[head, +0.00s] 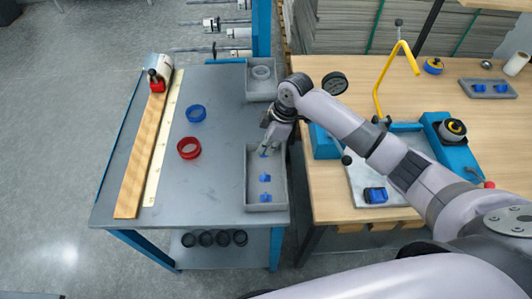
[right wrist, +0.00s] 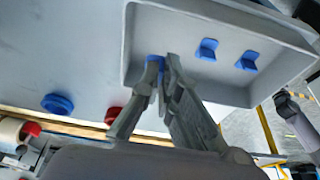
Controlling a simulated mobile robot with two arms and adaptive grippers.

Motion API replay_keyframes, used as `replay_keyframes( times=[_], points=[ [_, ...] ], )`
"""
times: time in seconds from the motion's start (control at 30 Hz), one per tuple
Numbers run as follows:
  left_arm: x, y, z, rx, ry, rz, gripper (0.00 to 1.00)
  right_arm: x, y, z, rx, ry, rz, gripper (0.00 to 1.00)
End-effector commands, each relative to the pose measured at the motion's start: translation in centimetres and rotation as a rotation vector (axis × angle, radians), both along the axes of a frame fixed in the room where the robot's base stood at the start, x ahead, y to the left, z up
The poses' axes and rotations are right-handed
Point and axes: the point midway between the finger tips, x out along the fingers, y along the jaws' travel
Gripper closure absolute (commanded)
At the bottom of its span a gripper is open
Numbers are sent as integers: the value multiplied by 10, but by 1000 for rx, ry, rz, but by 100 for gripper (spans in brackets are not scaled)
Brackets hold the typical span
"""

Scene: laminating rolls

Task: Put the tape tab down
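My right gripper (head: 264,151) points down over the far end of a long grey tray (head: 249,190) at the right edge of the grey table. In the right wrist view its fingers (right wrist: 161,60) are close together on a small blue tape tab (right wrist: 156,62), which they partly hide. I cannot tell whether this tab touches the tray floor. The tab's blue also shows at the fingertips in the head view (head: 263,155). Two other blue tabs, a middle one (head: 265,177) and a near one (head: 265,197), lie apart in the tray. My left gripper is out of view.
A smaller grey tray (head: 261,87) with a clear ring stands behind. A blue roll (head: 196,113), a red roll (head: 188,148), a wooden board (head: 143,155) and a tape dispenser (head: 158,75) are on the grey table (head: 215,185). A wooden bench (head: 330,200) with a blue fixture stands right.

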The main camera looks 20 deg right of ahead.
Motion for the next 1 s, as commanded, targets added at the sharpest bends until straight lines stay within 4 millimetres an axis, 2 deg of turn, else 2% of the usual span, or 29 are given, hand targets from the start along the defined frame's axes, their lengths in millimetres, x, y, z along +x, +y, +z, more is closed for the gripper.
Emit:
replay_keyframes(
  times=[0.1,0.33,0.73,0.77,1.0],
  points=[
    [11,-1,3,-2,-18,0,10,-1,0,-12,0,4,-1,100],
    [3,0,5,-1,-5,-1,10,-1,0,-43,0,2,0,100],
    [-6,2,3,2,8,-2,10,0,0,-49,-1,0,0,100],
    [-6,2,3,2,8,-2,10,0,0,-48,-1,0,0,95],
    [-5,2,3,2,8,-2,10,0,0,-47,-1,0,0,79]
  ],
)
